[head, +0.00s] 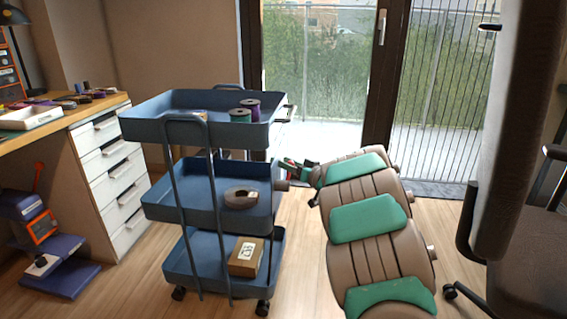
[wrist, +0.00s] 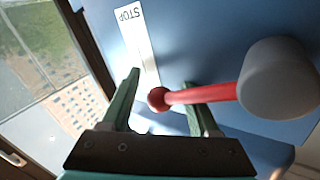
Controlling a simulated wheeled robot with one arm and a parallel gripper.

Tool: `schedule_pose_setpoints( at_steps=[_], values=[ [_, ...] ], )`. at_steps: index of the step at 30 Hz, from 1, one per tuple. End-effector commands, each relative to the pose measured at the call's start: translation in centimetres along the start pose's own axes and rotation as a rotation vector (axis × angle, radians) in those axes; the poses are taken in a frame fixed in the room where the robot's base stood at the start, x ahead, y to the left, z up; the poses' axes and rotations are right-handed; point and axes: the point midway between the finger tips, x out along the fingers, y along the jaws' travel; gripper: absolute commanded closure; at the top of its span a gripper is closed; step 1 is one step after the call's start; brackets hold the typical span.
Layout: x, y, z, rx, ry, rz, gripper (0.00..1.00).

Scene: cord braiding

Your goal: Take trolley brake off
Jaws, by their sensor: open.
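The blue three-tier trolley (head: 205,205) stands left of centre in the head view; its blue side panel (wrist: 225,25) fills much of the wrist view. A red brake lever with a ball knob (wrist: 158,98) reaches left from a round grey hub (wrist: 278,78). A white strip marked STOP (wrist: 130,15) is on the panel beyond the knob. My gripper (wrist: 163,78) has green fingers, apart, with the knob between them in the picture; I cannot tell whether either touches the lever. In the head view my gripper is small and partly hidden beside the trolley's middle tray.
The trolley carries spools (head: 250,109), a brown coil (head: 241,198) and a cardboard box (head: 246,257). A desk with drawers (head: 113,168) stands at left, a dark chair (head: 530,220) at right. Glass doors (head: 330,70) are behind. Wood floor shows between trolley and desk.

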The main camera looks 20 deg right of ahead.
Motion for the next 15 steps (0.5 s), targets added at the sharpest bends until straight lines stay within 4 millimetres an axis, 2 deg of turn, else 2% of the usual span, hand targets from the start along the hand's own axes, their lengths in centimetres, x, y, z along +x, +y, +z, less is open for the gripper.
schedule_pose_setpoints(
  at_steps=[11, 15],
  values=[
    [0.61, -0.03, -0.06, -0.001, 0.0, 0.0, 0.39],
    [0.6, -0.03, -0.07, -0.001, 0.0, 0.0, 0.53]
  ],
)
